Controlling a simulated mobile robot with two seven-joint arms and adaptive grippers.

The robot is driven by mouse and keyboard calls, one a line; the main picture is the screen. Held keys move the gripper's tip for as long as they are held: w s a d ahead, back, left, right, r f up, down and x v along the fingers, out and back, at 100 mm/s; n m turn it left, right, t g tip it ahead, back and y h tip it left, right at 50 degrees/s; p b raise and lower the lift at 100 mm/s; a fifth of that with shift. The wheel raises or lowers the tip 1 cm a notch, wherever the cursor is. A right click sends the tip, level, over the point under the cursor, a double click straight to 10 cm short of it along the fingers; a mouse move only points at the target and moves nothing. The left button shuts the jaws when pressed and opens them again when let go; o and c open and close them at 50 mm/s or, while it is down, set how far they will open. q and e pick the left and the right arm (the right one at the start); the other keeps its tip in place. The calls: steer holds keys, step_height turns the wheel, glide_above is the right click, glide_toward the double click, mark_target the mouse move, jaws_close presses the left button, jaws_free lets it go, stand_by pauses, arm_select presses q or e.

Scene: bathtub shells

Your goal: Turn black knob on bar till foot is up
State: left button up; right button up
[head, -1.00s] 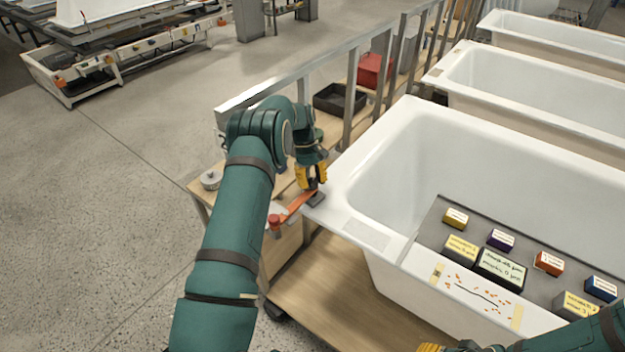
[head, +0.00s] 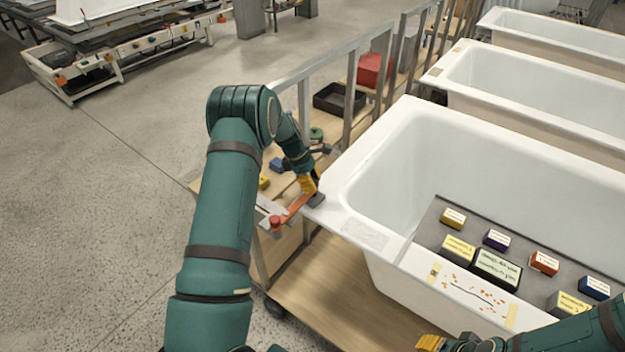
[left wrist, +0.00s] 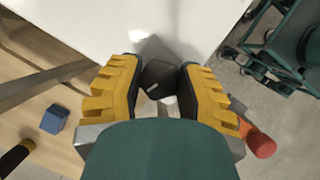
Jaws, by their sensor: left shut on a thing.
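A toggle clamp with an orange bar (head: 297,208) and a red-tipped handle (head: 275,222) sits at the near left corner of the white bathtub (head: 355,190). Its dark grey foot (head: 316,201) is at the tub rim; I cannot tell whether it touches. My left gripper (head: 309,187) is over the bar's foot end. In the left wrist view, its yellow fingers (left wrist: 160,85) are closed on the sides of the black knob (left wrist: 158,76). The red handle end (left wrist: 262,146) shows at the right there. My right gripper (head: 430,343) shows only partly at the bottom edge.
A metal rail (head: 330,62) runs behind the wooden bench beside the tub. A blue block (head: 277,164), black tray (head: 338,100) and red bin (head: 372,69) are on the wood. Several labelled boxes (head: 497,264) stand on a grey board across the tub.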

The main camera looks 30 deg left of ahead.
arm_select(q)
steer(key=n+t+p, duration=0.1)
steer(key=n, duration=0.2)
steer(key=shift+s+f+y, duration=0.1)
steer(key=shift+s+y, duration=0.05)
steer(key=shift+y, duration=0.25)
steer(key=shift+n, duration=0.5)
steer(key=o, duration=1.2)
steer(key=shift+a+r, duration=0.2)
steer(key=shift+r, duration=0.3)
steer(key=v, duration=1.1)
steer(key=shift+s, duration=0.15)
